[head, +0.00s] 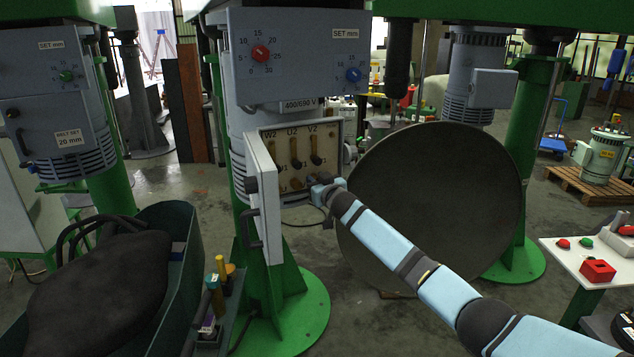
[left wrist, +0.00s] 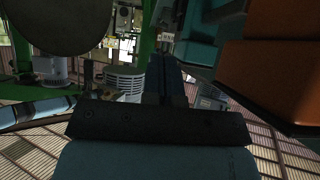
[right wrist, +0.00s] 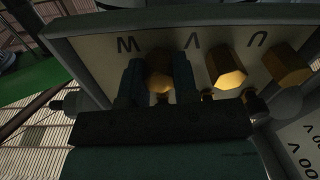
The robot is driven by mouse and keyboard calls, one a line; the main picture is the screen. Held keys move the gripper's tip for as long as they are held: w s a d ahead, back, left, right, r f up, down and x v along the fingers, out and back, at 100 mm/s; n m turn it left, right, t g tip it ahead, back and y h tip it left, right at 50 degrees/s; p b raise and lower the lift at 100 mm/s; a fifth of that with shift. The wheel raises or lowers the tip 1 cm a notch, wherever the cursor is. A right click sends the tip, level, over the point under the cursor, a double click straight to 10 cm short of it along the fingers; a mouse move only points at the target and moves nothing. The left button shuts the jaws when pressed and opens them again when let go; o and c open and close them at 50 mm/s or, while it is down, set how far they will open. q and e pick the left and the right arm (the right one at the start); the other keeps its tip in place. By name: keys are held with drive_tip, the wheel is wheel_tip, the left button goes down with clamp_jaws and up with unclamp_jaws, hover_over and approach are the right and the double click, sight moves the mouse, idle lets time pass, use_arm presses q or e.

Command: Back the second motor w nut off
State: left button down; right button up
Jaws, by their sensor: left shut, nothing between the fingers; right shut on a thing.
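The open motor terminal box (head: 341,140) faces me on a green-legged machine, with brass links and posts below the W2, U2 and V2 labels. My right gripper (head: 318,186) reaches the lower right of its terminals. In the right wrist view my right gripper (right wrist: 158,80) has one finger on each side of the brass w nut (right wrist: 159,84) beside an upside-down W, and is shut on it. Other brass nuts sit at V (right wrist: 226,68) and U (right wrist: 286,63). My left gripper (left wrist: 167,75) is shut and empty. I cannot make it out in the head view.
The box's pale door (head: 262,195) stands open to the left. A large dark disc (head: 440,215) stands behind my right arm. An orange bin (left wrist: 275,75) is near my left gripper. A white table (head: 590,258) with buttons is at the right.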

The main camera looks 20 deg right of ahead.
drive_tip(key=n, duration=1)
drive_tip(key=shift+n, duration=0.3)
drive_tip(key=n, duration=0.5)
drive_tip(key=shift+f+p, duration=0.1)
drive_tip(key=shift+p, duration=0.2)
drive_tip(key=n, duration=0.5)
drive_tip(key=shift+n, duration=0.4)
drive_tip(key=o, duration=0.9)
drive_tip(key=shift+f, duration=0.1)
